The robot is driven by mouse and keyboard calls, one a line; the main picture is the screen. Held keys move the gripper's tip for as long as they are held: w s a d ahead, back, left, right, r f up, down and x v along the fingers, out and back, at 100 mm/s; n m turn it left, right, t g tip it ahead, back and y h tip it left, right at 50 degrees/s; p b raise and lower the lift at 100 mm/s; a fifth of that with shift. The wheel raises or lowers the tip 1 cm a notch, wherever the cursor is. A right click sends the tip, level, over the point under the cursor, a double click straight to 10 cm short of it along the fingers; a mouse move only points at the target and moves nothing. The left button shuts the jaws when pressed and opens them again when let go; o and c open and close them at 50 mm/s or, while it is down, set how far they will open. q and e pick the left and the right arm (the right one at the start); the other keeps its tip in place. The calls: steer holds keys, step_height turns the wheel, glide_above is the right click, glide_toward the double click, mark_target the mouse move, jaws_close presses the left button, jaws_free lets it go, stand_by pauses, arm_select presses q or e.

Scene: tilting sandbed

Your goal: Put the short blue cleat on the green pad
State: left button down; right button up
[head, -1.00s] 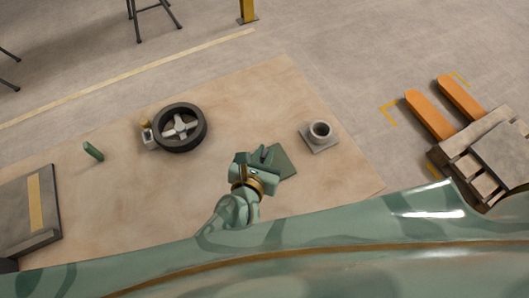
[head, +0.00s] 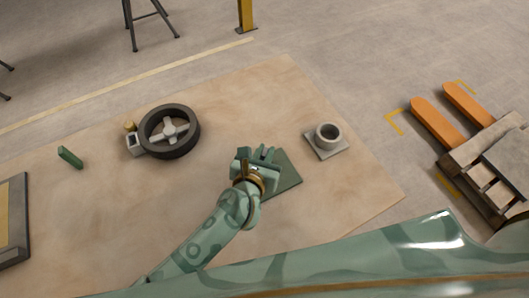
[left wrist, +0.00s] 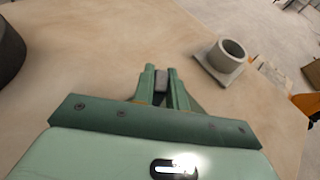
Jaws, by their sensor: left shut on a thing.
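The green pad (head: 287,180) is a flat dark green square on the sand-coloured bed, partly hidden by my left gripper. My left gripper (head: 262,157) is over the pad's upper left part in the head view; how high it is I cannot tell. In the left wrist view my left gripper (left wrist: 163,82) is shut on a small dark grey piece (left wrist: 161,76), mostly hidden between the fingers. No blue shows on it, so I cannot tell if it is the short blue cleat. No other blue cleat is in sight. My right gripper is out of view.
A grey ring on a square plate (head: 327,139) stands right of the pad. A black wheel (head: 169,131) with a small grey and yellow fitting lies at the left. An orange pallet truck (head: 439,122) is off the bed.

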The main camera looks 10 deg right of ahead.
arm_select(q)
steer(key=shift+f, duration=0.1)
steer(key=c, duration=1.8)
jaws_free()
steer(key=shift+f, duration=0.1)
steer(key=o, duration=0.4)
steer(key=shift+r, duration=0.35)
steer(key=p+v, duration=0.2)
steer(key=v, duration=1)
steer(key=shift+p, duration=0.3)
steer(key=shift+f, duration=0.1)
